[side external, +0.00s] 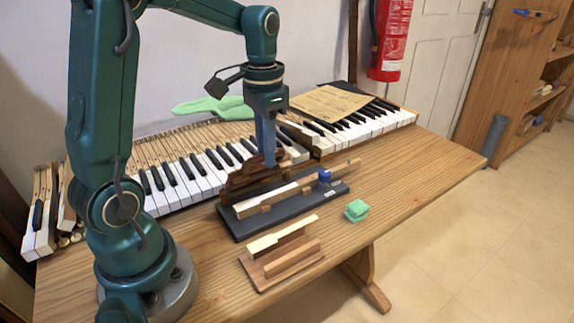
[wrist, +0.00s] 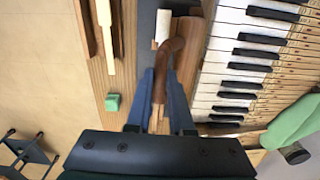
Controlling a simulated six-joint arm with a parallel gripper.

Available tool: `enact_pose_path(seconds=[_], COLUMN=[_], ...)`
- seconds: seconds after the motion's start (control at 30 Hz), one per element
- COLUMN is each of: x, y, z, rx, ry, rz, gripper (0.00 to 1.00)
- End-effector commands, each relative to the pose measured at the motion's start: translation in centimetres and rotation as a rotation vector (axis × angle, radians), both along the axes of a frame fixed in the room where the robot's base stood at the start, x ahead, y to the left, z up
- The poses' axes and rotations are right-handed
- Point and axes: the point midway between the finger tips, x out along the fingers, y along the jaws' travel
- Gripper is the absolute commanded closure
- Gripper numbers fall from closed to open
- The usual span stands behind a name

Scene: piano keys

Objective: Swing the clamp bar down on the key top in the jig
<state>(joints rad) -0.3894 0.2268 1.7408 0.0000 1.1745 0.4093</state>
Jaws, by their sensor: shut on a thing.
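The jig has a dark base (side external: 232,226) and stands on the bench in front of the keyboard; its base also shows in the wrist view (wrist: 146,30). A long pale wooden key with a white top (side external: 268,199) lies along it. The white key top (wrist: 163,24) shows at the top of the wrist view. A dark brown curved wooden piece (side external: 247,178), apparently the clamp bar, rises behind the key. My gripper (side external: 266,155) points down, its blue fingers shut on this brown bar (wrist: 176,50). The bar appears raised, beside the key; its pivot is hard to make out.
In front are a wooden tray (side external: 290,262) holding a pale strip and a green block (side external: 356,210). Piano keys (side external: 180,183) run close behind. The bench's right front (side external: 420,180) is clear.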

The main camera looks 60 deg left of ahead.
Motion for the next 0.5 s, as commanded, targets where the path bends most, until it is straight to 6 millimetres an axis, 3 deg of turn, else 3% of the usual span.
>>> enact_pose_path(seconds=[0.5], x=[-0.03], y=[-0.57], z=[-0.29], rx=[0.000], ry=[0.000], rz=[-0.001], gripper=[1.00])
